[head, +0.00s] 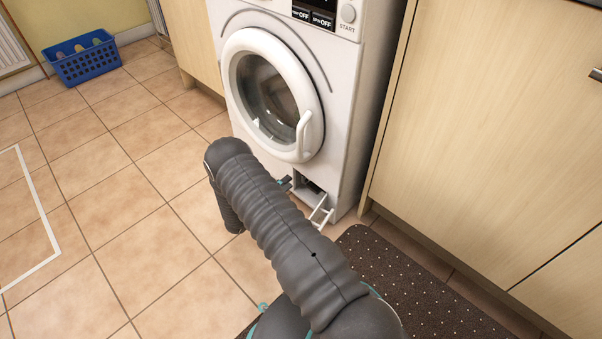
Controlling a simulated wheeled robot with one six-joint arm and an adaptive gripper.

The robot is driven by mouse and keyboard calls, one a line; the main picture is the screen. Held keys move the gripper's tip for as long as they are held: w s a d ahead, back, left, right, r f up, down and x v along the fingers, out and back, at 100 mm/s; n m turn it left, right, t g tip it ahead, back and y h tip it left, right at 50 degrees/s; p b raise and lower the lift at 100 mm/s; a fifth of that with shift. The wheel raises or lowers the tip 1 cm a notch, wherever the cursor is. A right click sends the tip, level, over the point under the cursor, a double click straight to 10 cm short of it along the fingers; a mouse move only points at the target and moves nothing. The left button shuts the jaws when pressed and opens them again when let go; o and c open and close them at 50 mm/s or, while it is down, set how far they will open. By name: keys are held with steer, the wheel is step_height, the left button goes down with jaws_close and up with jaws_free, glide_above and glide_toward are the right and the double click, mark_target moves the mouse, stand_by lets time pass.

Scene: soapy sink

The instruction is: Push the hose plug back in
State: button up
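The white washing machine (345,95) stands at the back with its round door (272,95) shut. A small service opening (312,188) is uncovered at its lower front. Its white flap (321,212) hangs open and tilted outward. I cannot make out the hose or its plug; the opening is small and dark, and my arm covers the area left of it. A small dark and teal piece, which looks like part of my gripper (285,183), shows just left of the opening. The rest of the gripper is hidden behind my arm, so its fingers and any contact cannot be seen.
A dark dotted mat (410,290) lies on the tiles in front of the machine. Wooden cabinets (490,130) stand close on the right. A blue basket (82,58) is far left by the wall. The tiled floor (120,200) on the left is clear.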

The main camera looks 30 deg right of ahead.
steer(key=x, duration=0.8)
jaws_close()
steer(key=shift+f, duration=0.1)
